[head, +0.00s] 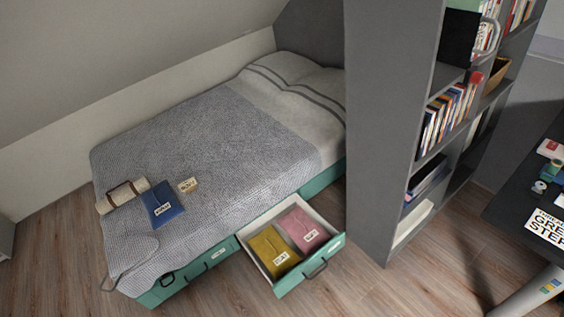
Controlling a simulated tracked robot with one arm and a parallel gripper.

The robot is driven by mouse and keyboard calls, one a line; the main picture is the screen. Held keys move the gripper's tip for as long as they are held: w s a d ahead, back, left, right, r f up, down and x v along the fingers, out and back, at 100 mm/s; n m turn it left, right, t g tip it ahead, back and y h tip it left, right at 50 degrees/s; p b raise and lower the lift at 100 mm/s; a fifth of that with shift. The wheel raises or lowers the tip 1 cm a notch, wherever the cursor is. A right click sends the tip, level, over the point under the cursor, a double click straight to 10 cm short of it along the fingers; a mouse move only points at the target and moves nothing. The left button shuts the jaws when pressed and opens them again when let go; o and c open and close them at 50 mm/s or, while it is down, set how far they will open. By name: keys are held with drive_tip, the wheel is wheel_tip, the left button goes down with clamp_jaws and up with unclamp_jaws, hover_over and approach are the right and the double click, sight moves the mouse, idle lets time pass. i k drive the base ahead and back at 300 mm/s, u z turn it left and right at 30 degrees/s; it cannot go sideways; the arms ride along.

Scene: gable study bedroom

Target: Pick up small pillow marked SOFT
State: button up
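My gripper is not in view. Several labelled soft items show, and their lettering is too small to read surely. A pink one (296,223) lies at the right in an open drawer (335,240); its label may read SOFT. A mustard-yellow one (265,246) lies beside it at the left. A dark blue one (163,214) lies on the bed (240,140). A small tan piece (188,185) with a label lies to its right. I cannot tell which one is the small pillow.
A rolled beige bundle (123,195) lies on the bed's left edge. A tall grey shelf (385,120) with books stands right of the bed. A dark desk (540,190) is at the far right. Wooden floor (350,290) is clear before the drawer.

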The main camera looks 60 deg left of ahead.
sight(306, 233)
drive_tip(key=u, duration=0.5)
drive_tip(key=i, duration=1.1)
drive_tip(key=u, duration=1.2)
drive_tip(key=i, duration=0.6)
drive_tip(key=u, duration=0.3)
drive_tip(key=k, duration=0.95)
drive_tip(key=u, duration=0.2)
drive_tip(key=i, duration=0.9)
drive_tip(key=z, duration=0.1)
